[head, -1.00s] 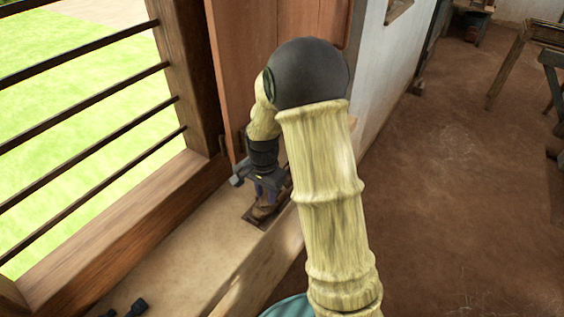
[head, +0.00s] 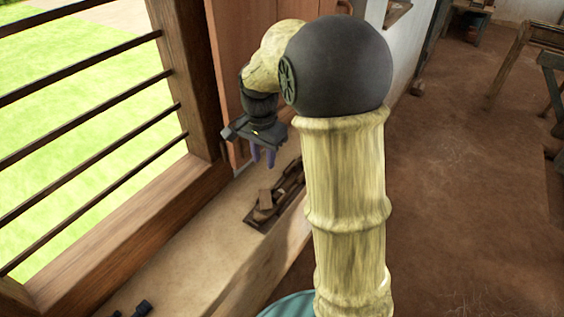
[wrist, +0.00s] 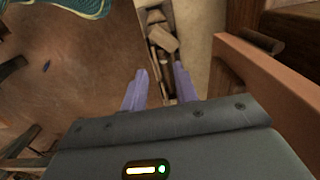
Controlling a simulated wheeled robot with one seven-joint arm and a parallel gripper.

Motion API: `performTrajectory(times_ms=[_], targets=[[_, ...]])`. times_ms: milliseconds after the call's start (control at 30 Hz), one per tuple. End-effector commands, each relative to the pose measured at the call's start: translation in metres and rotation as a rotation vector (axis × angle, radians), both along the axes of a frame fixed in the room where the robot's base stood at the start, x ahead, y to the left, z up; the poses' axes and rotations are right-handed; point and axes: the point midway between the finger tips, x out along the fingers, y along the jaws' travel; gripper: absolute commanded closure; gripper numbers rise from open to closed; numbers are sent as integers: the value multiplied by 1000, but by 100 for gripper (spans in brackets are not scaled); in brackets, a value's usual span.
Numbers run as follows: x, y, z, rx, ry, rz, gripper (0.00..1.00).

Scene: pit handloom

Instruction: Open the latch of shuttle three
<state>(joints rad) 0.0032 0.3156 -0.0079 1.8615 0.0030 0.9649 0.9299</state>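My gripper (head: 263,156) hangs above the window sill, fingers pointing down, apart from what lies below. In the wrist view its two purple fingers (wrist: 160,72) stand apart with nothing held between them. Below it, on the sill, is a small dark tray (head: 254,222) with several brown wooden pieces (head: 265,200) in it. They also show beyond the fingertips in the wrist view, where a pale block (wrist: 162,38) lies tilted. I cannot tell which piece is shuttle three, and no latch can be made out. My arm partly hides the tray's right side.
A barred window (head: 90,130) with a wooden frame is on the left of the sill (head: 195,245). A wooden shutter (head: 232,60) stands close behind my gripper. Small dark objects (head: 140,308) lie at the near sill.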

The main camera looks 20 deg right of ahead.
Motion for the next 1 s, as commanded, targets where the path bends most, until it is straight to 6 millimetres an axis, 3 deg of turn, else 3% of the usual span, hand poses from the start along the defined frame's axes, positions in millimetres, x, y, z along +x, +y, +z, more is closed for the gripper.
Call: performTrajectory(times_ms=[100,1000], targets=[[-11,0,16,0,-16,72,71],[-101,3,78,-55,-157,668,71]])
